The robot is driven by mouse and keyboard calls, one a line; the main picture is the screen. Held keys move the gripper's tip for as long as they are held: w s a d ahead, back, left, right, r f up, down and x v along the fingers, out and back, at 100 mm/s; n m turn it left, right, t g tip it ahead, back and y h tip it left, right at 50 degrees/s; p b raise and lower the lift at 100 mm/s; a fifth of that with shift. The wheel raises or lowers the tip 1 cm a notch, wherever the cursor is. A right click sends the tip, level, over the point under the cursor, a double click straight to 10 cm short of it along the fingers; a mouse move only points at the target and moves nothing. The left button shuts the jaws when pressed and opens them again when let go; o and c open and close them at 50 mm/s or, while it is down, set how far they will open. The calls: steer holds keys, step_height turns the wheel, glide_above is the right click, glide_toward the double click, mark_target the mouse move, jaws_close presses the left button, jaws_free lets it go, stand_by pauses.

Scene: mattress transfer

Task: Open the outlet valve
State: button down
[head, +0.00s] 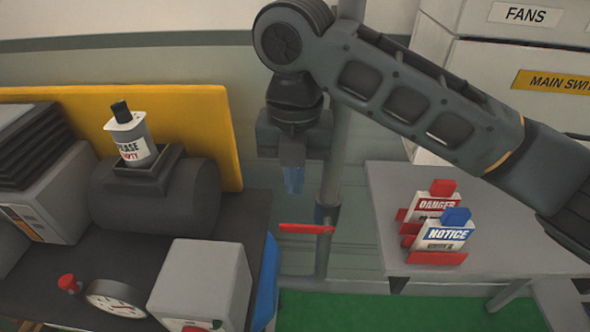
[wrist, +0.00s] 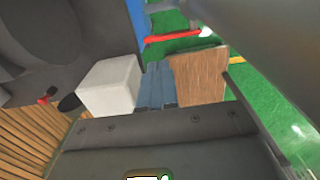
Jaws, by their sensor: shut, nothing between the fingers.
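A red bar, likely this handle, shows at the top of the wrist view (wrist: 173,37). My gripper (head: 292,182) hangs above the handle and a little to its left end, pointing down. Its blue fingers are shut and empty, apart from the handle. The fingers also show in the wrist view (wrist: 157,84).
A dark bench at left bears a cylinder tank (head: 160,195), a gauge (head: 117,298) and a pale box (head: 200,280). A grey table (head: 385,200) at right holds danger and notice tags (head: 440,230). A wooden block (wrist: 198,78) shows beside my fingers.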

mark_target(295, 226)
step_height(295, 226, down, 10)
steer(key=b, duration=0.6)
steer(key=shift+r, duration=0.25)
